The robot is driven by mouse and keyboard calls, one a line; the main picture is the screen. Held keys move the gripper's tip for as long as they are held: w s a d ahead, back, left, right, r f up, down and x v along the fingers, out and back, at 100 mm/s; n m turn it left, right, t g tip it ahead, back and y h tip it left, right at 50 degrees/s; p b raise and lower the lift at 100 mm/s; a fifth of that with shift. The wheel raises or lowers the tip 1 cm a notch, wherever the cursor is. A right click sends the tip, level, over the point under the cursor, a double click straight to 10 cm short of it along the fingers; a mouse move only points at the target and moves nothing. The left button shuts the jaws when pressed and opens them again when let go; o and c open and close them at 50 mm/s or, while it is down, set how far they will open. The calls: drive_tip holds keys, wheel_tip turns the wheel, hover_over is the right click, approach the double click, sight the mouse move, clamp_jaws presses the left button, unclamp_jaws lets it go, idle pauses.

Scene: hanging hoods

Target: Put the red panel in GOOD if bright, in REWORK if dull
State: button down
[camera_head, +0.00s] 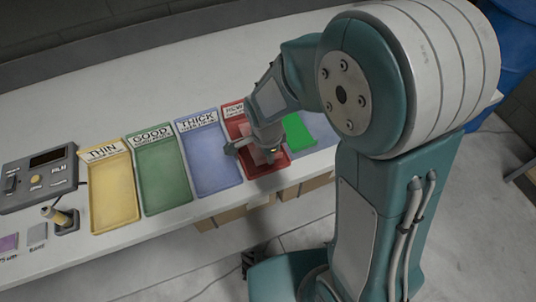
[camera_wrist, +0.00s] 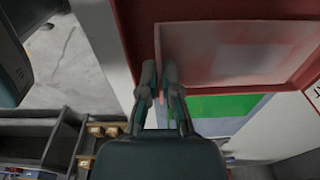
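My gripper (camera_head: 255,152) is over the red tray (camera_head: 263,171), whose label is partly hidden by my arm and seems to begin with "REW". A pale pinkish patch (camera_head: 262,156) shows by the fingers inside this tray; I cannot tell whether it is the red panel. In the wrist view the fingers (camera_wrist: 160,70) are close together with a narrow gap, at the inner edge of the red tray (camera_wrist: 130,30). The green GOOD tray (camera_head: 163,180) looks empty.
The yellow THIN tray (camera_head: 113,195) and blue THICK tray (camera_head: 210,165) flank GOOD. A bright green patch (camera_head: 297,132) lies right of the red tray. A control box (camera_head: 40,180) and small flat pieces (camera_head: 37,235) are at the left. The bench behind the trays is clear.

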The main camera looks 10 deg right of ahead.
drive_tip(key=shift+a, duration=0.1)
drive_tip(key=shift+a, duration=0.2)
drive_tip(key=shift+f, duration=0.1)
drive_tip(key=shift+d+f, duration=0.2)
drive_tip(key=shift+f, duration=0.2)
drive_tip(key=c, duration=0.7)
unclamp_jaws()
drive_tip(key=shift+a, duration=0.1)
drive_tip(key=shift+r, duration=0.1)
drive_tip(key=r, duration=1.1)
drive_tip(key=shift+s+a+r, duration=0.1)
drive_tip(key=shift+a+r, duration=0.25)
drive_tip(key=shift+a, duration=0.05)
